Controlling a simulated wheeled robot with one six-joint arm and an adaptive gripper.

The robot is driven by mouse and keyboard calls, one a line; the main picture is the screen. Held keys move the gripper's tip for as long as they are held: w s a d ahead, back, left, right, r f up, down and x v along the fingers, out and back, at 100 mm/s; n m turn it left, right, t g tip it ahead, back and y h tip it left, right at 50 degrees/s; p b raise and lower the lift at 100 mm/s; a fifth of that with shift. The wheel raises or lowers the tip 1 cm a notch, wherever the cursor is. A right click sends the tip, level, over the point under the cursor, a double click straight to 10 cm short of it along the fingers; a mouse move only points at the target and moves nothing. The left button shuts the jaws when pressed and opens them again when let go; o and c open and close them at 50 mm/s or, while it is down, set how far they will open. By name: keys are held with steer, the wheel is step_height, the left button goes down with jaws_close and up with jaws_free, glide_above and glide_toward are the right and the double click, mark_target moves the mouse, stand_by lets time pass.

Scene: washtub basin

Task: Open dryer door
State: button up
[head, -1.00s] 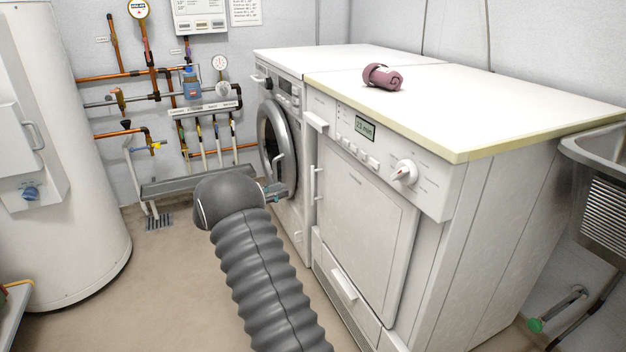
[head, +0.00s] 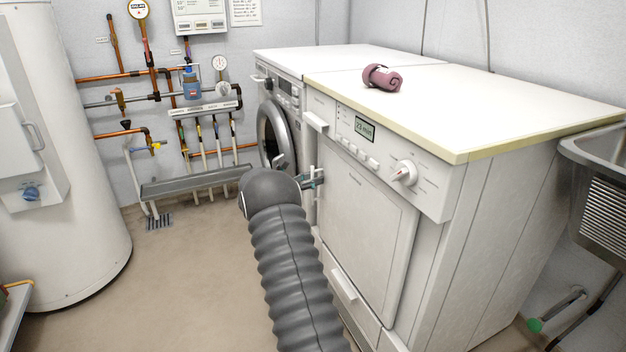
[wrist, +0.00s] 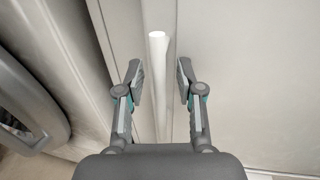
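The dryer (head: 365,215) is the nearer white machine, with a display and a round dial on its panel. Its flat front door (head: 362,220) looks closed. A white vertical bar handle (wrist: 158,70) runs along the door's left edge. In the wrist view my gripper (wrist: 159,75) is open, with one finger to each side of the handle. I cannot tell how deep the bar sits between the fingers; no finger visibly touches it. In the head view my gripper (head: 314,178) is at the door's left edge, and my arm hides part of the dryer's lower left.
A washing machine (head: 277,130) with a round door stands beyond the dryer; its door rim also shows at left in the wrist view (wrist: 40,100). A rolled towel (head: 382,78) lies on the worktop. A boiler (head: 60,150) stands left. The floor (head: 190,270) between is clear.

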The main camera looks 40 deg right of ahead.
jaws_close()
steer(key=shift+a, duration=0.1)
